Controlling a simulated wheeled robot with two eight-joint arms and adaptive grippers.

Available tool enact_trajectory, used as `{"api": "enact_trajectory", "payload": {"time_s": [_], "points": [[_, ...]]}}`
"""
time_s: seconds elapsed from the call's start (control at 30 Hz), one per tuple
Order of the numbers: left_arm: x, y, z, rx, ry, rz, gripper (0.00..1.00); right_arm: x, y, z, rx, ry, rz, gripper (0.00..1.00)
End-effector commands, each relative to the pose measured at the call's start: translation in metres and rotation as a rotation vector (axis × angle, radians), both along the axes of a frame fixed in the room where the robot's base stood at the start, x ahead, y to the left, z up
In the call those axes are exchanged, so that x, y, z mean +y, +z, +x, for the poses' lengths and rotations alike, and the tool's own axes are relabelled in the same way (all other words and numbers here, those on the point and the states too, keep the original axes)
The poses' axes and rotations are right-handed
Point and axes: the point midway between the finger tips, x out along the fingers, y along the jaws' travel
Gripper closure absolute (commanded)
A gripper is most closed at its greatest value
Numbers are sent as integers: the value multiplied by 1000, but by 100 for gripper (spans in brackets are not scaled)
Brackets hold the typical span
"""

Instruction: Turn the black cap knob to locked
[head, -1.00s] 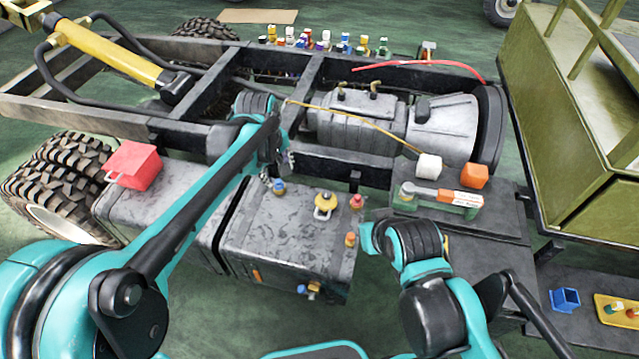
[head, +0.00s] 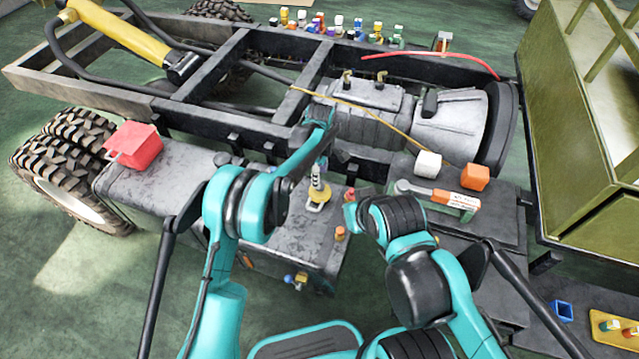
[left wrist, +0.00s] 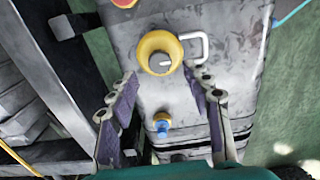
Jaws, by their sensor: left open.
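No plainly black cap shows; this grey centre is the closest match. My left gripper (left wrist: 160,78) is open and empty, its two fingers apart below the fitting in the picture. My right gripper does not show.
A blue knob (left wrist: 161,124) on a yellow base sits on the same box. A red knob (head: 349,194) and an orange knob (head: 340,234) stand at its right side. A red box (head: 134,144) lies left, and dark frame rails (head: 300,75) run behind.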

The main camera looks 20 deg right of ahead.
Motion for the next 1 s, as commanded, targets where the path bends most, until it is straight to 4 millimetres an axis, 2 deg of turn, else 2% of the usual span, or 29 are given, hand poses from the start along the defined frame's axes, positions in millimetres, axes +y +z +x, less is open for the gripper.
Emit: {"api": "enact_trajectory", "payload": {"time_s": [0.03, 0.2, 0.3, 0.53, 0.7, 0.73, 1.0], "points": [[0, -12, 0, 0, 0, 0, 51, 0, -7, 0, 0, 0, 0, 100], [0, -37, 0, -1, 0, -1, 51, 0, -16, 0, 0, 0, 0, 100], [0, -43, 0, -1, -1, -1, 51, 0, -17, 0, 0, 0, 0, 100], [0, -43, 0, -1, -1, -1, 51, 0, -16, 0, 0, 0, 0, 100], [0, -43, 0, -1, -1, -1, 96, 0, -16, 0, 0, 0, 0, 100], [0, -43, 0, -1, -1, -1, 100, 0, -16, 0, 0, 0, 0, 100], [0, -43, 0, -1, -14, -1, 100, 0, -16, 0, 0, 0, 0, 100]]}}
